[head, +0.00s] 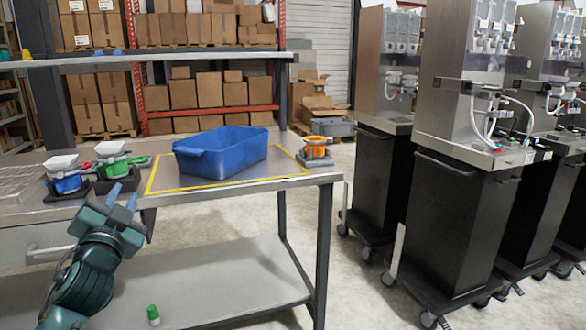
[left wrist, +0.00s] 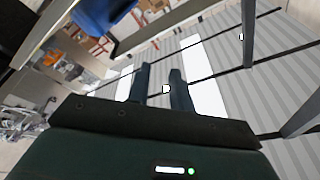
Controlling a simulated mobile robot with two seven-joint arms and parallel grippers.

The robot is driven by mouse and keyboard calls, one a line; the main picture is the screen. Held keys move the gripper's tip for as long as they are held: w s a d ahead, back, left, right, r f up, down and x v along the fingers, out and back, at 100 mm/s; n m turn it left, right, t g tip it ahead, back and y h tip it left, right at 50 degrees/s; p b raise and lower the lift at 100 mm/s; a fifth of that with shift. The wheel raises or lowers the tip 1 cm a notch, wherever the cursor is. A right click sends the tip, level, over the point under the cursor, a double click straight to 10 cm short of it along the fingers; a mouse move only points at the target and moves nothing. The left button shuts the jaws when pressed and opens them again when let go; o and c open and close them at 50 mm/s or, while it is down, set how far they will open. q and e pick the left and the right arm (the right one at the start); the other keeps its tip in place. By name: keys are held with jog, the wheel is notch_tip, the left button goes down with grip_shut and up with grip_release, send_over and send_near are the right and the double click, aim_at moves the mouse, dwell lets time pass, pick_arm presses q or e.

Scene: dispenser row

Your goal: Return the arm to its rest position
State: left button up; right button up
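My left arm comes in at the lower left of the head view. Its gripper (head: 122,194) is raised in front of the table's front edge, below the green-handled cup in the picture. In the left wrist view the two dark fingers of the gripper (left wrist: 163,72) stand apart with nothing between them, so it is open and empty. My right arm and gripper are not in view.
A blue bin (head: 222,151) stands on the steel table (head: 250,190) inside a yellow outline. Blue (head: 66,182), green (head: 113,167) and orange (head: 316,150) holders stand beside it. A green-capped vial (head: 153,314) is on the lower shelf. Dispenser carts (head: 455,215) stand right.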

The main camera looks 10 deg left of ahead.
pick_arm(q)
jog(key=s+d+f+m+g+h, duration=0.2)
jog(key=s+d+f+h, duration=0.25)
jog(key=d+f, duration=0.45)
jog(key=s+d+f+m+g+h, duration=0.15)
jog(key=s+d+f+h, duration=0.35)
jog(key=f, duration=0.6)
jog(key=s+d+f+g+h, duration=0.2)
jog(key=s+d+f+h, duration=0.15)
jog(key=s+d, duration=0.35)
jog(key=s+d+f+g+h, duration=0.2)
jog(key=s+d+f, duration=0.2)
jog(key=s+d, duration=0.3)
notch_tip(320, 180, up, 6)
jog(key=w+n+g+y+p, duration=0.1)
jog(key=n+p, duration=0.4)
jog(key=p, duration=1.3)
jog(key=w+y, duration=0.1)
jog(key=y, duration=0.1)
jog(key=shift+w+r+y, duration=0.15)
jog(key=shift+y, duration=0.25)
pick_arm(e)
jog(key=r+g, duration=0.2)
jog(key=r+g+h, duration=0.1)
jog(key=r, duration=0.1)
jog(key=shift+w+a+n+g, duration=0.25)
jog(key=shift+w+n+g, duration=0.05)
